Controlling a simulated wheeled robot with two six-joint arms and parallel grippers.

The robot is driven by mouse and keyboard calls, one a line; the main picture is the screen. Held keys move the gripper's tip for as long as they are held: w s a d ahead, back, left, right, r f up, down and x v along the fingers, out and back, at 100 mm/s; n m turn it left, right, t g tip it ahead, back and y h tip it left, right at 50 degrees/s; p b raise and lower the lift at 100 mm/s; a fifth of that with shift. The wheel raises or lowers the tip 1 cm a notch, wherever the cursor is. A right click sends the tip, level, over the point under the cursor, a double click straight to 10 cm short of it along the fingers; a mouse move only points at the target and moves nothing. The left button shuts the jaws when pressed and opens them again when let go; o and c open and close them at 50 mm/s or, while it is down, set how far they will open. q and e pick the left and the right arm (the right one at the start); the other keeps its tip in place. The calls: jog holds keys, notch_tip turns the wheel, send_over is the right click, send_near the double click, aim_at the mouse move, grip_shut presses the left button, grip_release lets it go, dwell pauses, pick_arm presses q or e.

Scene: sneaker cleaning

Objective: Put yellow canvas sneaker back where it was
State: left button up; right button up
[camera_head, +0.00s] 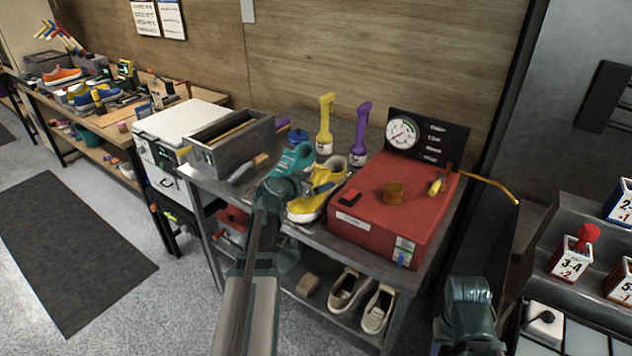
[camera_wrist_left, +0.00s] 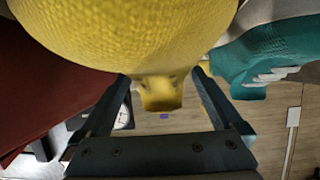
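The yellow canvas sneaker (camera_head: 305,207) is on the grey metal table, left of a red box-shaped machine. My left gripper (camera_head: 321,188) is at the sneaker's upper side in the head view. In the left wrist view, the yellow sneaker (camera_wrist_left: 140,35) fills the top, and a narrow part of it reaches between the left gripper's two fingers (camera_wrist_left: 160,100). Gaps show on both sides of that part, so the fingers look open. A teal sneaker (camera_wrist_left: 268,50) with white laces is beside it; it also shows in the head view (camera_head: 294,157). My right gripper is out of view.
The red machine (camera_head: 370,218) stands close on the right, with a gauge panel (camera_head: 428,137) behind. A grey bin (camera_head: 232,150) is left. Beige shoes (camera_head: 348,288) sit on the lower shelf.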

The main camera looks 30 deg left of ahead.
pick_arm(q)
jog(key=shift+r, duration=0.2)
notch_tip(320, 180, up, 4)
jog(key=p, duration=0.4)
send_over(294, 206)
jog(key=w, duration=0.2)
jog(key=shift+s+d, duration=0.1)
jog(key=shift+s, duration=0.15)
jog(key=shift+p+v, duration=0.45)
jog(key=shift+v, duration=0.35)
jog(key=shift+f, duration=0.1)
